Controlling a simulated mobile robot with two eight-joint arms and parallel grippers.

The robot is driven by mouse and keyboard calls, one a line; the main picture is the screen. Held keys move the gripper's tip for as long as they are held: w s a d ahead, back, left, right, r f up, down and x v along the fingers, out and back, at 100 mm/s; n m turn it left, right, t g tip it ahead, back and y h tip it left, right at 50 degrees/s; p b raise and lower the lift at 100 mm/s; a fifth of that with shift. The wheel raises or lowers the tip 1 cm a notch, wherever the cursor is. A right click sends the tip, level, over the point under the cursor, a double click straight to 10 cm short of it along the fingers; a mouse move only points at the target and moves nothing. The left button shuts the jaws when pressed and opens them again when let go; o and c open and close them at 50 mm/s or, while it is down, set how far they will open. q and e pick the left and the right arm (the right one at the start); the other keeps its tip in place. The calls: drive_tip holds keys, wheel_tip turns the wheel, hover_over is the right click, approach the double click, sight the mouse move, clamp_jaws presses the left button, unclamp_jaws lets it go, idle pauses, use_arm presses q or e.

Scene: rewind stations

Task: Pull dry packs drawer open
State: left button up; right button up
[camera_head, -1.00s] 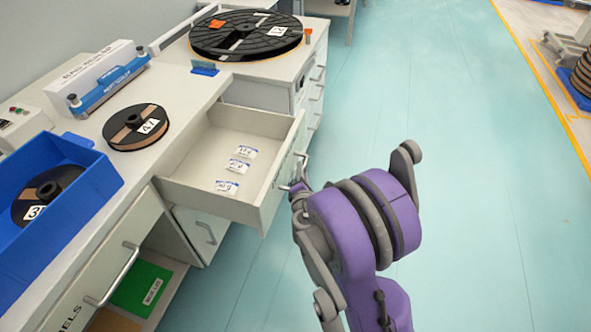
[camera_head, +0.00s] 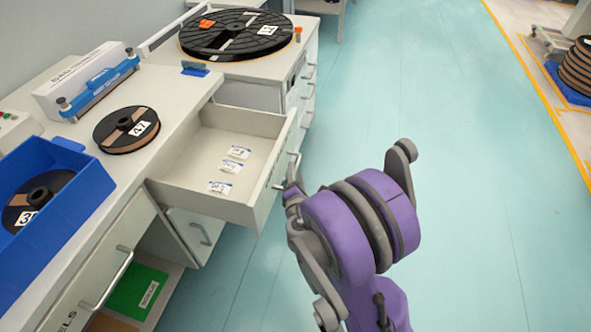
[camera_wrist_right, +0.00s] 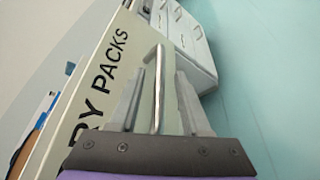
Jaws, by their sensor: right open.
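The dry packs drawer (camera_head: 187,197) stands pulled out from the bench, with three small white packets (camera_head: 229,167) on its floor. In the right wrist view its front (camera_wrist_right: 112,62) reads "RY PACKS", the rest being cut off. Its bar handle (camera_wrist_right: 159,85) lies between the two fingers of my right gripper (camera_wrist_right: 160,100). The fingers are apart, with gaps seen beside the bar. In the head view my right gripper (camera_head: 291,184) is at the drawer's outer front, partly hidden by its own wrist. My left gripper is out of view.
A reel marked 47 (camera_head: 126,130), a blue bin (camera_head: 87,200) and a sealer (camera_head: 90,80) stand on the bench. A large black reel (camera_head: 235,34) lies on the farther cabinet. Below is a shelf with a green item (camera_head: 138,292). Floor right of the drawer is clear.

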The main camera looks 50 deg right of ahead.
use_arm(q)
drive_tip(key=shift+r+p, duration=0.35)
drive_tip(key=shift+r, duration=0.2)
use_arm(e)
drive_tip(key=v, duration=0.8)
drive_tip(key=shift+s+a, duration=0.25)
drive_tip(key=shift+r, duration=0.1)
drive_tip(key=s+a+f+m+g+y, duration=0.1)
drive_tip(key=s+a+m+g+y, duration=0.25)
drive_tip(key=a+m+y, duration=0.6)
drive_tip(key=s+a+m+g+y, duration=0.25)
drive_tip(key=s+a+m, duration=0.25)
drive_tip(key=a, duration=0.9)
use_arm(q)
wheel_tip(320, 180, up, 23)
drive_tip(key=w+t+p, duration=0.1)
drive_tip(key=p, duration=1.9)
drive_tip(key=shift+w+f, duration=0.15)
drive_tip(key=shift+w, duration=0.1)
use_arm(e)
wheel_tip(320, 180, up, 22)
drive_tip(key=w+t, duration=0.1)
drive_tip(key=w, duration=0.1)
drive_tip(key=shift+d, duration=0.2)
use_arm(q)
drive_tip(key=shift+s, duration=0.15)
use_arm(e)
drive_tip(key=shift+s+f, duration=0.1)
drive_tip(key=shift+f, duration=0.05)
